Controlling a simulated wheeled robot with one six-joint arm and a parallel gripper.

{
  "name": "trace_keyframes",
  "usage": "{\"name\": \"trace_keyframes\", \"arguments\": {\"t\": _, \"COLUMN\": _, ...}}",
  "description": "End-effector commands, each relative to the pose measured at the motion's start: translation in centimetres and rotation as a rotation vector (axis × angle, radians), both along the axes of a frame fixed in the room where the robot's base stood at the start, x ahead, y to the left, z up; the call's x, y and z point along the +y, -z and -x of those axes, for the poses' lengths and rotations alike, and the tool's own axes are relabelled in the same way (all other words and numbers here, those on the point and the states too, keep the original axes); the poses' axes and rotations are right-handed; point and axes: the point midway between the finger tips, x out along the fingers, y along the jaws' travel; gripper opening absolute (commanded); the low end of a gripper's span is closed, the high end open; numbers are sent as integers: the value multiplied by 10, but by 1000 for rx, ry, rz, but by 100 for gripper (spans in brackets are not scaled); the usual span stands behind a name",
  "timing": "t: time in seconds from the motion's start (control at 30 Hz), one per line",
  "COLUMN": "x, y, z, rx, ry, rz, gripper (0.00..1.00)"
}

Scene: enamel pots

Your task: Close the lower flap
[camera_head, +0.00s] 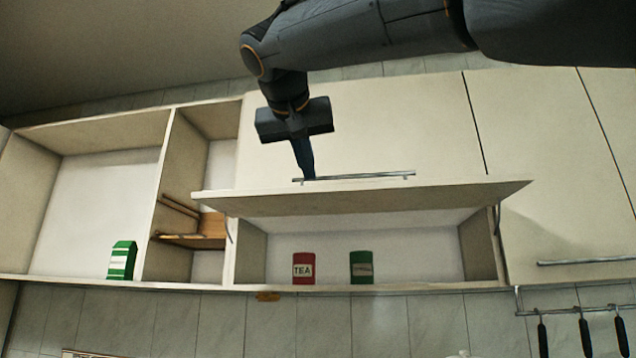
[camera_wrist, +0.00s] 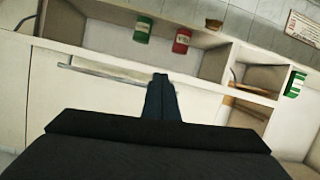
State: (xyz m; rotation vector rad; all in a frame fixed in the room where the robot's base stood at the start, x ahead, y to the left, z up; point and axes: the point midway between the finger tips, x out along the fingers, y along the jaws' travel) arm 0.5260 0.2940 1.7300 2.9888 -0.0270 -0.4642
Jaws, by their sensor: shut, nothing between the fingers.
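The lower flap (camera_head: 450,196) is a cream panel hinged on the cabinet. It stands raised and tilted outward, with the compartment under it open. A metal bar handle (camera_head: 375,175) runs along its outer side, and it also shows in the wrist view (camera_wrist: 105,72). My gripper (camera_head: 308,176) is shut and empty, its fingertips at the left end of the handle above the flap. In the wrist view my gripper (camera_wrist: 160,78) points at the flap near the handle's end. I cannot tell whether it touches.
A red tea tin (camera_head: 304,268) and a green tin (camera_head: 361,267) stand in the open compartment. A green carton (camera_head: 121,260) stands on the open shelf at left. Dark-handled utensils (camera_head: 583,335) hang from a rail at lower right. The space before the compartment looks clear.

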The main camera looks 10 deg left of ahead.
Motion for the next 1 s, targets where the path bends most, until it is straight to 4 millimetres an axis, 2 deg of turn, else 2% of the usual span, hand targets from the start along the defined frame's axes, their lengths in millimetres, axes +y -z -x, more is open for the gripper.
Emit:
{"name": "trace_keyframes", "arguments": {"t": 0.03, "x": 0, "y": -28, "z": 15, "rx": -37, "ry": 2, "rz": -38, "gripper": 0}}
{"name": "trace_keyframes", "arguments": {"t": 0.1, "x": -4, "y": -52, "z": 28, "rx": -70, "ry": 14, "rz": -78, "gripper": 0}}
{"name": "trace_keyframes", "arguments": {"t": 0.2, "x": -9, "y": -69, "z": 37, "rx": -95, "ry": 26, "rz": -110, "gripper": 0}}
{"name": "trace_keyframes", "arguments": {"t": 0.27, "x": -10, "y": -73, "z": 36, "rx": -100, "ry": 31, "rz": -117, "gripper": 0}}
{"name": "trace_keyframes", "arguments": {"t": 0.47, "x": -12, "y": -68, "z": 10, "rx": -101, "ry": 33, "rz": -115, "gripper": 0}}
{"name": "trace_keyframes", "arguments": {"t": 0.83, "x": -15, "y": -53, "z": -61, "rx": -99, "ry": 34, "rz": -115, "gripper": 0}}
{"name": "trace_keyframes", "arguments": {"t": 1.0, "x": -14, "y": -30, "z": -58, "rx": -99, "ry": 27, "rz": -116, "gripper": 0}}
